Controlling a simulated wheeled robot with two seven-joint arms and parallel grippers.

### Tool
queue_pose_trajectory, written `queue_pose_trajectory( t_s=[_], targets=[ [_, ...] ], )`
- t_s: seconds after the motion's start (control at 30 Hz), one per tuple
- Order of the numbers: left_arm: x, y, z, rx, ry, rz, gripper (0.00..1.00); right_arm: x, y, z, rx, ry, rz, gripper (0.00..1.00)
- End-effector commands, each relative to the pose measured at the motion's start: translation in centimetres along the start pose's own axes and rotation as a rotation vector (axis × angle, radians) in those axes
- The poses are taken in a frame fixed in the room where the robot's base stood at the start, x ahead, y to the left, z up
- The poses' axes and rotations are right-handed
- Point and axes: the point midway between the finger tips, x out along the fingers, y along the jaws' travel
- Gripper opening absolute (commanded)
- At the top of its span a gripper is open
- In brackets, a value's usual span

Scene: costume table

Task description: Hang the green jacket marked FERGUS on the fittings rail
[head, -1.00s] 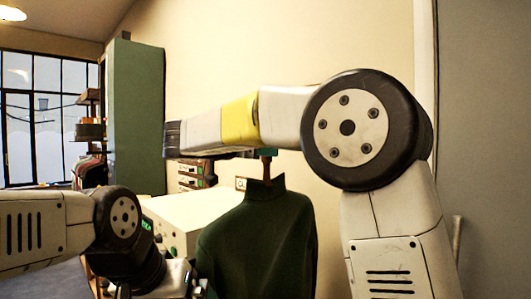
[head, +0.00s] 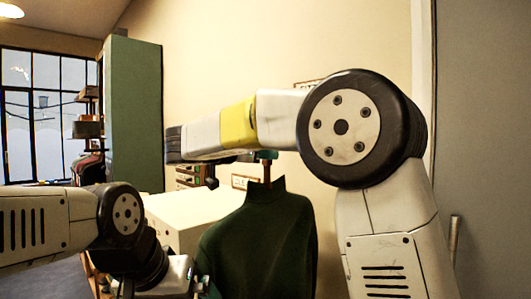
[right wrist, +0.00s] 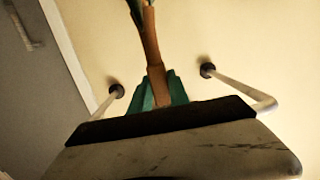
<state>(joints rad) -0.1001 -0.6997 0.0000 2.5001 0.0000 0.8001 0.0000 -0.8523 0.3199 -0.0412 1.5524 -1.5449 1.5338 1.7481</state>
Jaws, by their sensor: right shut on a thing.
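The dark green jacket (head: 262,245) hangs upright below my right gripper (head: 267,155) in the head view. No name can be read on it. My right gripper is shut on the wooden hanger neck (head: 267,173) above the collar. In the right wrist view the wooden neck (right wrist: 152,55) rises from between green pads. Behind it, metal rods (right wrist: 240,88) stand out from dark wall mounts, and one bends at its end. I take this for the fittings rail; its middle is hidden by my gripper. My left gripper (head: 202,284) is low by the jacket's left side, its fingers unclear.
A pale box-like cabinet (head: 190,215) stands behind the jacket's left side, with a partly hidden sign (head: 240,182) on the wall. A tall green cabinet (head: 132,115) and shelves (head: 88,130) stand farther left. A grey door with a handle (right wrist: 25,25) is beside the rail.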

Motion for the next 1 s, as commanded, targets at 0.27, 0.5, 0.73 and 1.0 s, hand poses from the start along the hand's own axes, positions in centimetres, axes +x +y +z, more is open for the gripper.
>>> queue_pose_trajectory(
  t_s=[0.27,0.5,0.73,1.0],
  targets=[
    [0.0,0.0,0.0,0.0,0.0,0.0,1.0,0.0,0.0,-0.2,0.005,0.003,-0.001,0.0],
    [0.0,0.0,0.0,0.0,0.0,0.0,1.0,0.0,0.0,-0.1,0.003,0.002,-0.001,0.47],
    [0.0,0.0,0.0,0.0,0.0,0.0,1.0,-0.2,-0.1,0.1,-0.001,-0.001,-0.001,0.47],
    [0.0,0.0,0.0,0.0,0.0,0.0,1.0,-4.2,-0.1,0.0,0.002,0.0,-0.004,0.47]
  ],
)
